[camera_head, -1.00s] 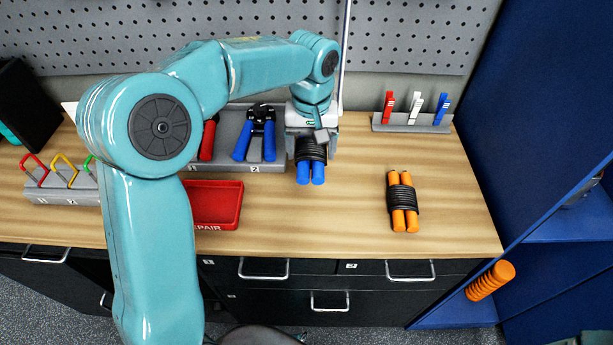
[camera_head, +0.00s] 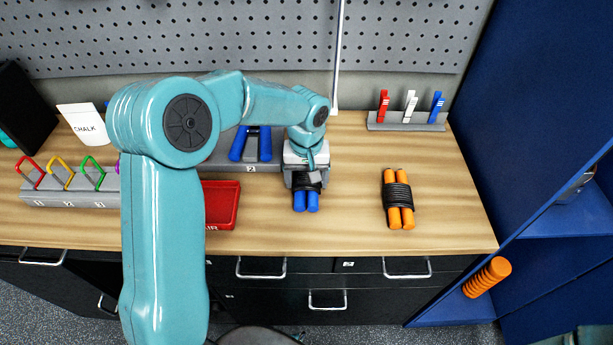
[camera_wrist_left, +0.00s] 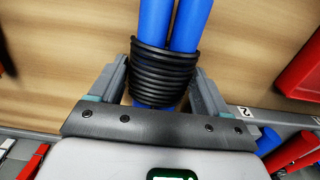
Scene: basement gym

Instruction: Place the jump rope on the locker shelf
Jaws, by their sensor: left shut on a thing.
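A jump rope with blue handles and a black coiled cord (camera_head: 306,201) is in my left gripper (camera_head: 306,182), over the middle of the wooden bench. In the left wrist view the two fingers close on both sides of the black coil (camera_wrist_left: 163,72). A second jump rope with orange handles and a black coil (camera_head: 398,199) lies on the bench to the right. The blue locker (camera_head: 545,130) stands at the right, with a blue shelf (camera_head: 572,224) showing inside. My right gripper is not in view.
A red tray (camera_head: 222,206) lies left of the gripper. A grey rack with red, white and blue clips (camera_head: 407,122) stands at the back right. Colored carabiners (camera_head: 62,176) stand on a holder at the left. An orange ribbed roll (camera_head: 487,277) is low in the locker.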

